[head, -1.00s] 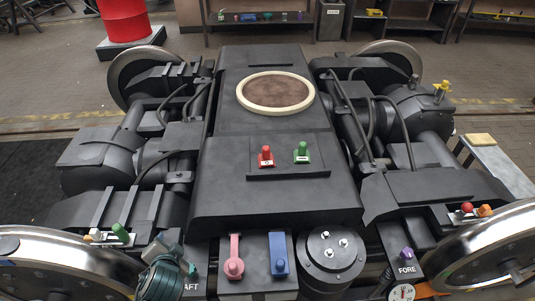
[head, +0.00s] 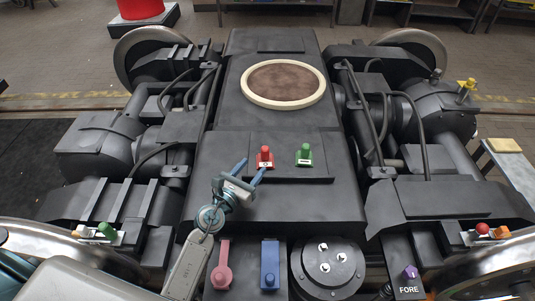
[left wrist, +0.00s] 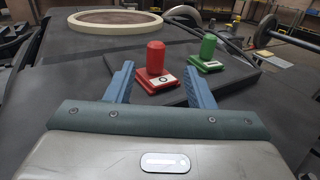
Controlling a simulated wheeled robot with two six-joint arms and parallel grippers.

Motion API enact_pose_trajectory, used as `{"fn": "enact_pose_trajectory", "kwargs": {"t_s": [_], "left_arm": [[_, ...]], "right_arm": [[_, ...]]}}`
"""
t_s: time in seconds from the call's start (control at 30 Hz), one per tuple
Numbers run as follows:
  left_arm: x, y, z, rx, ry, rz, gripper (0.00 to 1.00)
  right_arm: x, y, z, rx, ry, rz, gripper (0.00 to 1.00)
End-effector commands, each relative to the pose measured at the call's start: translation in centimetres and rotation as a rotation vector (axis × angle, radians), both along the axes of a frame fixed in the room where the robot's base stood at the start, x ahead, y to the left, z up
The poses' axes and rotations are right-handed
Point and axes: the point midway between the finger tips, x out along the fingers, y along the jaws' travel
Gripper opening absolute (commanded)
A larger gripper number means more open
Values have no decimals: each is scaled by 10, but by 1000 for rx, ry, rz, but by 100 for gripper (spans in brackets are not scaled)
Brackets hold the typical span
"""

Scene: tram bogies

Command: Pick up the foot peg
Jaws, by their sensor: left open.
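My left gripper (head: 250,169) is open and empty over the middle of the bogie, its blue fingers pointing at the red peg. The red peg (head: 265,153) stands upright on a red base with a white label. A green peg (head: 305,152) stands upright on a similar base to its right. In the left wrist view the red peg (left wrist: 155,57) is beyond and between the fingertips, apart from them, and the green peg (left wrist: 208,46) is farther right. I cannot read the labels well enough to tell which is the foot peg. My right gripper is not in view.
A pink lever piece (head: 222,276) and a blue one (head: 270,265) lie at the front, beside a round black cap (head: 328,267). A cream ring (head: 284,84) lies behind the pegs. A purple knob (head: 410,272) is front right. Small coloured pegs sit on side ledges.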

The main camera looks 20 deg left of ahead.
Motion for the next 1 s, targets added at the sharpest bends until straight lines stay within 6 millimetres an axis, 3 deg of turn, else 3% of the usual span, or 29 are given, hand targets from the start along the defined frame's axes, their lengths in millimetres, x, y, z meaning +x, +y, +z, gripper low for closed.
{"fn": "enact_pose_trajectory", "kwargs": {"t_s": [0.1,0.4,0.7,1.0], "left_arm": [[21,-5,2,-3,-2,0,49],[47,-10,1,-5,-2,1,49],[87,-16,0,-6,-2,1,49],[92,-17,0,-6,-2,2,49]], "right_arm": [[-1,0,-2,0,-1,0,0],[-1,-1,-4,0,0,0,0],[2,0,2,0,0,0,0],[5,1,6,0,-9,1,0]]}}
